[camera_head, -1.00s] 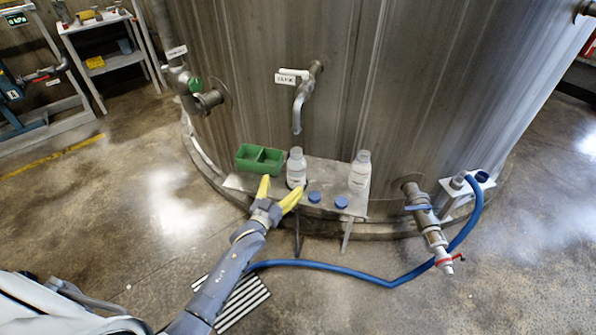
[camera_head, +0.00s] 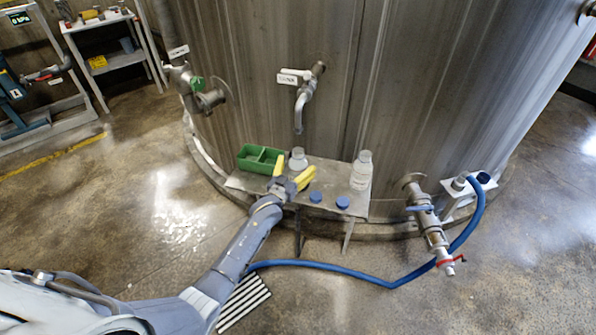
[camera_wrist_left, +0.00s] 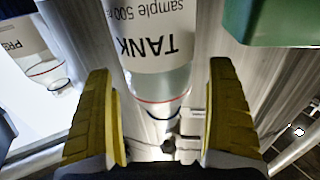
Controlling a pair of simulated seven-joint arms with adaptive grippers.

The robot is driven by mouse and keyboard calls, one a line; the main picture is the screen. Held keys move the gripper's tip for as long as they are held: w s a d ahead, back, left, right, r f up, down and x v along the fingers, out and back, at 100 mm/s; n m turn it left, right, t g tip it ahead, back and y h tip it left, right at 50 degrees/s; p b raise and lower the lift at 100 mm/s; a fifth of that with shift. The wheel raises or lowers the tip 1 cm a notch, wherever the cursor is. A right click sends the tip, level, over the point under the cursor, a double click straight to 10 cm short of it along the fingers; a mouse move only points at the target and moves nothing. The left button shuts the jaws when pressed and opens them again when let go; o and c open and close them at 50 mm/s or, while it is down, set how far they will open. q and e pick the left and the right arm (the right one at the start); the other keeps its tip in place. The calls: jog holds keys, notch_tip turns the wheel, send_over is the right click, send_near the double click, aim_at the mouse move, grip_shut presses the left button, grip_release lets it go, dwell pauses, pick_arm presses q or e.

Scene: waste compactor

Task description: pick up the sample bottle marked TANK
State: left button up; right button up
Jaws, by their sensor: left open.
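The TANK sample bottle (camera_head: 298,158) is clear with a white label and stands upright on the small steel shelf (camera_head: 328,178) by the tank. In the left wrist view the bottle (camera_wrist_left: 155,45) appears upside down, between the two yellow fingers, its label reading TANK. My left gripper (camera_head: 291,172) is open in front of it and hides its lower part in the head view. In the wrist view clear gaps show between the fingers (camera_wrist_left: 163,75) and the bottle. My right gripper is not in view.
A second bottle (camera_head: 361,172), its label starting "PR" in the wrist view (camera_wrist_left: 35,60), stands to the right. A green two-compartment caddy (camera_head: 243,165) is on the left. Two blue caps (camera_head: 315,197) lie in front. A tap (camera_head: 300,108) hangs above the TANK bottle.

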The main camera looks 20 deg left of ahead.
pick_arm(q)
jog(key=shift+w+d, duration=0.1)
jog(key=shift+w, duration=0.35)
jog(key=c, duration=1.5)
jog(key=shift+c, duration=1)
jog(key=shift+r, duration=0.15)
